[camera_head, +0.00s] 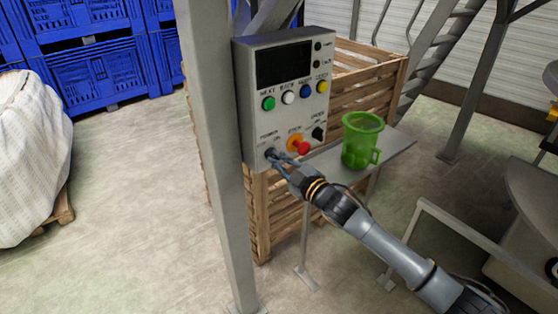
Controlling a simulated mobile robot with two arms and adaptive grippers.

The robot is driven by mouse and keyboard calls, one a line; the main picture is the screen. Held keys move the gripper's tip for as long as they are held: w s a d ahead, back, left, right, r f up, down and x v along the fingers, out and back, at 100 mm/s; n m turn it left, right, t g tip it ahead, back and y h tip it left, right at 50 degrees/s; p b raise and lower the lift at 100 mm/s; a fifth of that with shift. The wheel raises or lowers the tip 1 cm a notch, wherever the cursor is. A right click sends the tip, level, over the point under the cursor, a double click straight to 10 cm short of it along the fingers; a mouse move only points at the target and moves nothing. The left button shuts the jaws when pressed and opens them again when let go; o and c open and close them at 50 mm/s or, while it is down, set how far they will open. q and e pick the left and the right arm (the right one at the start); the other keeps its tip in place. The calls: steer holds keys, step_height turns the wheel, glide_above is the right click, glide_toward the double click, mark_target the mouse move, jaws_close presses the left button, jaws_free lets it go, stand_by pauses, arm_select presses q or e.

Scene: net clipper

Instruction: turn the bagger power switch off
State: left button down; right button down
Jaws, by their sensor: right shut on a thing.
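The grey bagger control box (246,120) is fixed to a steel post in the head view. It carries a dark screen, a row of coloured buttons, a red stop button (303,148) on a yellow base and a black speed knob (318,133). The dark power switch (270,154) is at the lower left of the panel. My right gripper (277,159) is at the power switch with its fingers shut on it. The fingers partly hide the switch, and I cannot tell which way it points. My left gripper is not in view.
A green mug (362,140) stands on a grey shelf (398,146) right of the box, close to my right arm. A wooden crate (372,68) is behind. The steel post (212,130) is left of the box. Blue crates (95,75) and a white sack (30,150) stand at left.

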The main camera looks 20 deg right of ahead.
steer(key=c, duration=1.4)
jaws_free()
steer(key=v, duration=1.2)
steer(key=shift+f, duration=0.1)
steer(key=s+d+f+m+g+h, duration=0.1)
steer(key=d+f+m+g+h, duration=0.15)
steer(key=f, duration=0.85)
steer(key=d+f+m+g+h, duration=0.15)
steer(key=d+f, duration=0.25)
steer(key=f, duration=0.7)
steer(key=s+d+f+m+g+h, duration=0.1)
steer(key=s+f+m+g, duration=0.1)
steer(key=s+f, duration=0.45)
steer(key=s+d+f+m+g+h, duration=0.1)
steer(key=s+f, duration=0.2)
steer(key=f, duration=0.7)
steer(key=s+a+f+m+g, duration=0.3)
steer(key=s+f+g, duration=0.2)
steer(key=s+f, duration=1.3)
steer(key=s+a+f+g, duration=0.1)
steer(key=s+a, duration=0.1)
steer(key=s, duration=0.4)
steer(key=s+a+f+g, duration=0.1)
steer(key=s+a+f, duration=0.1)
steer(key=s, duration=0.5)
steer(key=s+a+f+g, duration=0.2)
steer(key=s, duration=0.5)
steer(key=shift+f+m, duration=0.2)
steer(key=shift+m, duration=0.2)
